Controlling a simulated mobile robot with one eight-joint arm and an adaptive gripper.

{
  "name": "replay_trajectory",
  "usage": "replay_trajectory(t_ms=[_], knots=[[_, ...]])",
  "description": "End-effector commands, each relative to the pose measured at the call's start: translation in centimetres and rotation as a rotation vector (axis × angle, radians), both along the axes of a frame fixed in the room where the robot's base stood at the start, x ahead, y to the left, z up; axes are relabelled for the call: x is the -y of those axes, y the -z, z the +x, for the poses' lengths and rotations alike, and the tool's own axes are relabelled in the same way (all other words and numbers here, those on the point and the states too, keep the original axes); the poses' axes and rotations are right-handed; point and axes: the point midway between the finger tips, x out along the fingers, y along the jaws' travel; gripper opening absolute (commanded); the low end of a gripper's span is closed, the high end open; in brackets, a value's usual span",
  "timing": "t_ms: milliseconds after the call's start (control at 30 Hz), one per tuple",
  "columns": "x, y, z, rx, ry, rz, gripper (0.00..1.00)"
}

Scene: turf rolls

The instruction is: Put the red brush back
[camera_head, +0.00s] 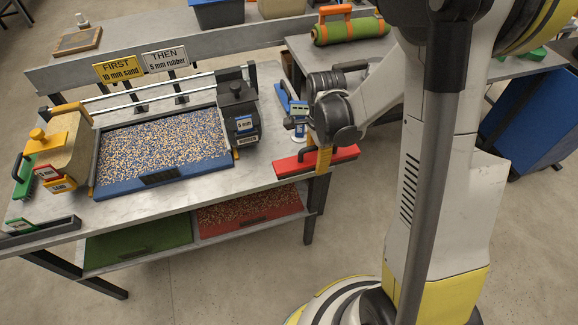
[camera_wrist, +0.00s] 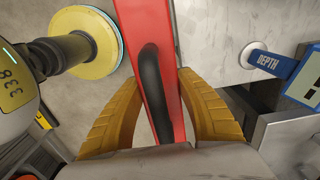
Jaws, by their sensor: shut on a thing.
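The red brush (camera_head: 344,153) is a long red bar at the right end of the grey table (camera_head: 262,172). In the wrist view the brush (camera_wrist: 172,30) has a black handle (camera_wrist: 150,85) along its top. My gripper (camera_head: 322,160) has its yellow fingers closed on either side of the brush; they also show in the wrist view (camera_wrist: 160,84). The brush's right part reaches past the table's edge. I cannot tell whether its underside touches the tabletop. The bristles are hidden.
A blue depth gauge (camera_head: 298,112) stands just behind the brush. A black 5 mm hopper (camera_head: 238,122), a yellow spreader (camera_head: 62,150) and a blue-edged tray (camera_head: 215,178) of speckled granules are to the left. A green roll (camera_head: 350,32) lies on the back table.

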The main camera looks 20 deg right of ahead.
Motion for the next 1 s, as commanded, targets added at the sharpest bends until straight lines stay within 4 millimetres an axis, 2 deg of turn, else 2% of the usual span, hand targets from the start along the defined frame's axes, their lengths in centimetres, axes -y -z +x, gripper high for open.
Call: replay_trajectory(t_ms=[33,200,400,633,833,1000], knots=[[-0.7,1.1,1.0,0.0,-0.005,0.0,0.03],[-3.1,3.8,4.6,0.0,-0.006,0.0,0.03],[-5.1,5.8,7.7,0.0,-0.006,0.0,0.03],[-5.6,7.0,8.6,0.0,-0.004,0.0,0.03],[-5.6,10.1,8.5,0.0,-0.004,0.0,0.03],[-5.6,10.2,8.5,0.0,-0.004,0.0,0.03]])
